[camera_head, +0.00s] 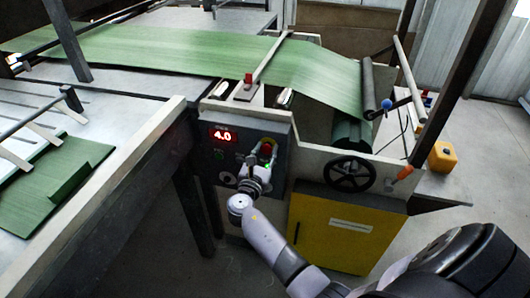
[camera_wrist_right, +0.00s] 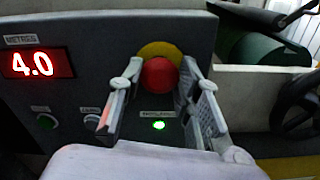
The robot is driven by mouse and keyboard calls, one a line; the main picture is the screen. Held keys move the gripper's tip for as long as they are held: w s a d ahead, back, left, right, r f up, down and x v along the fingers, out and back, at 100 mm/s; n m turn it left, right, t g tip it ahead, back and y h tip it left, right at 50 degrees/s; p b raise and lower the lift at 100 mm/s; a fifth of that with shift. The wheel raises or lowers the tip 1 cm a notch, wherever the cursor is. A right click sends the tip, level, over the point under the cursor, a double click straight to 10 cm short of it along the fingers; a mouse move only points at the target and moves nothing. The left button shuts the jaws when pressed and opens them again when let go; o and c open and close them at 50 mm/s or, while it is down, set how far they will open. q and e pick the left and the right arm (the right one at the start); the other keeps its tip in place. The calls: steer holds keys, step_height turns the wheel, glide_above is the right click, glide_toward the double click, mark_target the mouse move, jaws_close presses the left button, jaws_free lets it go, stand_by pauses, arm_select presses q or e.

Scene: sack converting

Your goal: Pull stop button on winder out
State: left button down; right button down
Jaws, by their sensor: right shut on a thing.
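The stop button is a red mushroom head (camera_wrist_right: 159,78) on a yellow round plate (camera_wrist_right: 160,49), on the grey control panel of the winder (camera_head: 240,140). In the head view the button (camera_head: 267,149) shows just above my right gripper (camera_head: 262,163). In the right wrist view my right gripper (camera_wrist_right: 160,90) has one finger on each side of the red head and is shut on it. A green light (camera_wrist_right: 159,125) glows below the button. My left gripper is not in view.
A red display (camera_head: 223,135) reading 4.0 sits left of the button. A black handwheel (camera_head: 350,173) is to the right, above a yellow cabinet door (camera_head: 335,226). Green sheet (camera_head: 180,52) runs over the machine. Cut green sacks (camera_head: 55,185) lie on the left table.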

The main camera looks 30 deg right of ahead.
steer(key=shift+s+a+r+p, duration=0.1)
steer(key=shift+s+a+p, duration=0.2)
steer(key=shift+a+p, duration=0.1)
steer(key=c, duration=1.2)
jaws_free()
steer(key=shift+o, duration=0.2)
steer(key=v, duration=1.2)
steer(key=shift+s, duration=0.1)
